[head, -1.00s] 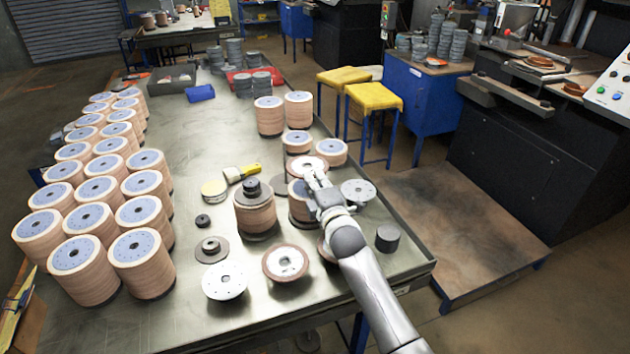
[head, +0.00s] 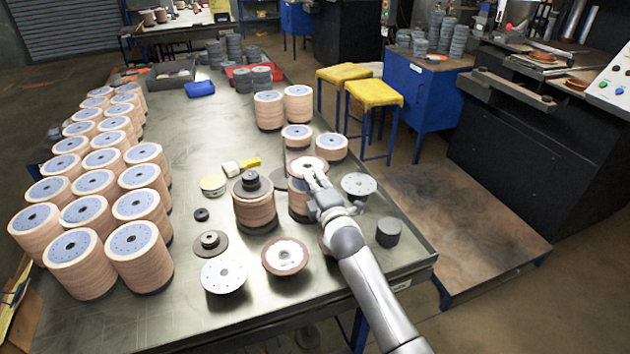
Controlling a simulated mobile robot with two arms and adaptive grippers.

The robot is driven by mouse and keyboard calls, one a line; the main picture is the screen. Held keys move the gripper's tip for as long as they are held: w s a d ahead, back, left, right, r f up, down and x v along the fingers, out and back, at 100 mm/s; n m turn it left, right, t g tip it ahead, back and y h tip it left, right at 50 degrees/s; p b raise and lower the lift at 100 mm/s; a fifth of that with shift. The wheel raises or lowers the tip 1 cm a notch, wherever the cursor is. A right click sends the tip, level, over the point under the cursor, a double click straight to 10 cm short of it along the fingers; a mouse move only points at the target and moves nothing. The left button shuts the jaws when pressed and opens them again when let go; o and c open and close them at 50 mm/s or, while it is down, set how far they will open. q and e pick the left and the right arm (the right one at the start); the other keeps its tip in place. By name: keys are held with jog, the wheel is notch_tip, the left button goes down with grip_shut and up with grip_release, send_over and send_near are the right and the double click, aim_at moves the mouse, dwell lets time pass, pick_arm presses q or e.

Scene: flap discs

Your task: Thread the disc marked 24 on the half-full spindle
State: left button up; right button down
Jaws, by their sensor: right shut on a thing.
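My right gripper (head: 315,183) is shut on a brown-rimmed disc with a pale centre (head: 306,166). The disc is above or at the top of a short tan stack (head: 298,203), which the gripper and arm partly cover. I cannot tell whether disc and stack touch. The number on the disc is too small to read, and no spindle rod shows under it. Another tan stack (head: 255,210) with a black nut on top stands to the left. My left gripper is not in view.
Loose discs lie in front: a white one (head: 224,273), a brown-rimmed one (head: 285,256) and a grey one with a black hub (head: 210,243). A pale disc (head: 358,185) and a dark cylinder (head: 389,231) are right of my gripper. Several tall stacks (head: 137,250) fill the table's left side.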

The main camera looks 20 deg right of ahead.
jog(key=shift+f, duration=0.2)
dwell(0.4)
jog(key=shift+f+b, duration=1.4)
jog(key=shift+f, duration=0.2)
jog(key=c, duration=1.6)
grip_release()
jog(key=shift+s, duration=0.1)
jog(key=shift+o, duration=0.2)
jog(key=s, duration=1.2)
jog(key=shift+a+r, duration=0.1)
jog(key=shift+r, duration=0.25)
jog(key=shift+w, duration=0.1)
